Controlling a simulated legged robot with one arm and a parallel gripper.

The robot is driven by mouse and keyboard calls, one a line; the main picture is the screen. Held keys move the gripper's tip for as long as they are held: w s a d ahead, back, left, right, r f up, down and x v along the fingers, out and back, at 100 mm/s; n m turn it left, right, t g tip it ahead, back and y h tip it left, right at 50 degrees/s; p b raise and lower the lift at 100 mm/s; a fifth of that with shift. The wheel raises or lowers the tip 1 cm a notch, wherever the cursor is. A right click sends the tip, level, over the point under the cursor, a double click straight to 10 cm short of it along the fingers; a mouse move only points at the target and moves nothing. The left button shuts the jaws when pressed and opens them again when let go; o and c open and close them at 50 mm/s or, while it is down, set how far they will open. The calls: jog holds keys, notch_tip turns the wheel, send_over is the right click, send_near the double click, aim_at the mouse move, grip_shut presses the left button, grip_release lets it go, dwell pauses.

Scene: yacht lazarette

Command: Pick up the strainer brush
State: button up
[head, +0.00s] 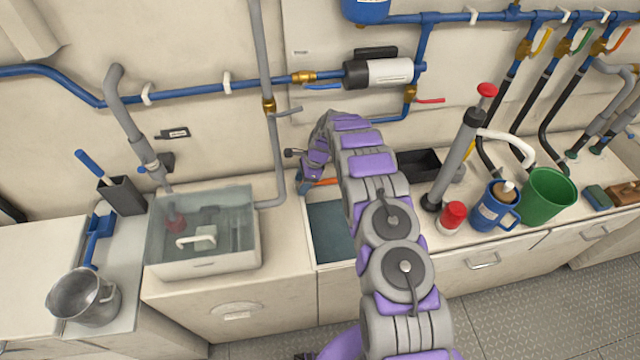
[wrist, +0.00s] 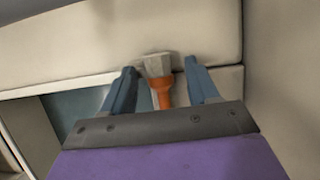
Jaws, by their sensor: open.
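An orange-handled tool with a pale grey, blocky head, which looks like the strainer brush (wrist: 161,94), shows in the wrist view. It lies between the two blue fingers of my gripper (wrist: 162,82), with visible gaps on both sides. The fingers are open and I see no contact. In the head view a bit of orange, likely the same brush (head: 326,182), shows beside my gripper (head: 305,184), at the back of a recessed bin (head: 328,232) in the counter. My arm hides part of that area.
A clear water-filled tank (head: 205,262) stands left of the bin. A grey pump with a red knob (head: 462,150), a red-topped can (head: 453,217), a blue mug (head: 494,208) and a green bucket (head: 548,196) stand to the right. Blue pipes (head: 215,86) run along the wall behind.

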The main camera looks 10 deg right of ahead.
grip_shut()
dwell(0.4)
jog(key=shift+r, duration=0.1)
notch_tip(320, 180, up, 3)
jog(key=shift+r+p, duration=0.15)
jog(key=shift+p, duration=0.45)
jog(key=shift+s+r, duration=0.2)
jog(key=shift+s, duration=0.05)
jog(key=s+d+r+p, duration=0.1)
jog(key=s+p, duration=0.1)
jog(key=s, duration=1.3)
jog(key=d+r+n+g+h, duration=0.2)
jog(key=d+r+n, duration=0.1)
jog(key=r+n, duration=0.6)
jog(key=d+r+n+g+h, duration=0.2)
jog(key=r+n, duration=0.6)
jog(key=r, duration=0.5)
jog(key=shift+s+d+r+n+g+h, duration=0.3)
jog(key=shift+s+d+n, duration=0.1)
jog(key=shift+d, duration=0.1)
